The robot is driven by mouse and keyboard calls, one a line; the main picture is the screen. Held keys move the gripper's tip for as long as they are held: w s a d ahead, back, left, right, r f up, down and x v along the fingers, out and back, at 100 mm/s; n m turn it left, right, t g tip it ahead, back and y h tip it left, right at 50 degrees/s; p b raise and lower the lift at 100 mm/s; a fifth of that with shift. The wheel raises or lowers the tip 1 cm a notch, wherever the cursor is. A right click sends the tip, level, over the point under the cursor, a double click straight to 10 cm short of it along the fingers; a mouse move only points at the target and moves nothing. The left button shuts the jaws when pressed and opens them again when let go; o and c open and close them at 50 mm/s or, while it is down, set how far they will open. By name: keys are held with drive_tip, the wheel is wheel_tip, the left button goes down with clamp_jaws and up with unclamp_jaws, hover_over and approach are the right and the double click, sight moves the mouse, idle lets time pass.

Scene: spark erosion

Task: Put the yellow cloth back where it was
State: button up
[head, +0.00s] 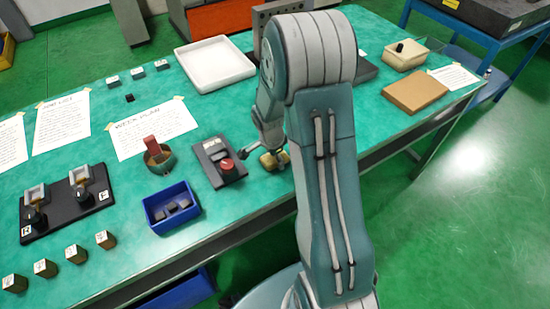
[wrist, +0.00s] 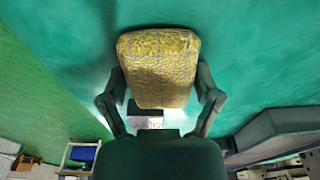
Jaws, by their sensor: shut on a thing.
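The yellow cloth (wrist: 158,68) is a folded, checked pad between the two fingers of my gripper (wrist: 160,92) in the wrist view. The fingers press on it from both sides. In the head view the cloth (head: 274,160) shows at the front edge of the green bench, right of the control box with the red knob. My gripper (head: 268,150) is there with it, partly hidden by my arm. I cannot tell whether the cloth touches the bench top.
The control box (head: 219,160) stands close on the left, with a blue bin (head: 172,206) beyond it. A white tray (head: 213,62) lies farther back. A brown box (head: 415,94) and a small cream box (head: 405,55) are at the right. The bench (head: 239,109) is clear behind the control box.

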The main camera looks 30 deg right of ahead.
drive_tip(key=shift+f, duration=0.2)
drive_tip(key=o, duration=0.9)
drive_tip(key=shift+r, duration=0.1)
drive_tip(key=s+a+r+n+t, duration=0.1)
drive_tip(key=s+a+r+n, duration=0.1)
drive_tip(key=r, duration=0.7)
drive_tip(key=s+a+r+n+t, duration=0.1)
drive_tip(key=a+r+n, duration=0.15)
drive_tip(key=r, duration=0.75)
drive_tip(key=s+a+r+n+t, duration=0.1)
drive_tip(key=s+a+r+n, duration=0.1)
drive_tip(key=s+r+n, duration=0.1)
drive_tip(key=s+a+r+n+t, duration=0.1)
drive_tip(key=s+a+r+n, duration=0.2)
drive_tip(key=s+n, duration=0.2)
drive_tip(key=s+a+r+n+t+y, duration=0.1)
drive_tip(key=s+a+r+n, duration=0.2)
drive_tip(key=s+n, duration=0.2)
drive_tip(key=shift+s+a+r+t, duration=0.1)
drive_tip(key=shift+s+r+t, duration=0.1)
drive_tip(key=shift+s, duration=0.6)
drive_tip(key=shift+s+a+r+t, duration=0.1)
drive_tip(key=shift+s+r, duration=0.05)
drive_tip(key=shift+s, duration=0.65)
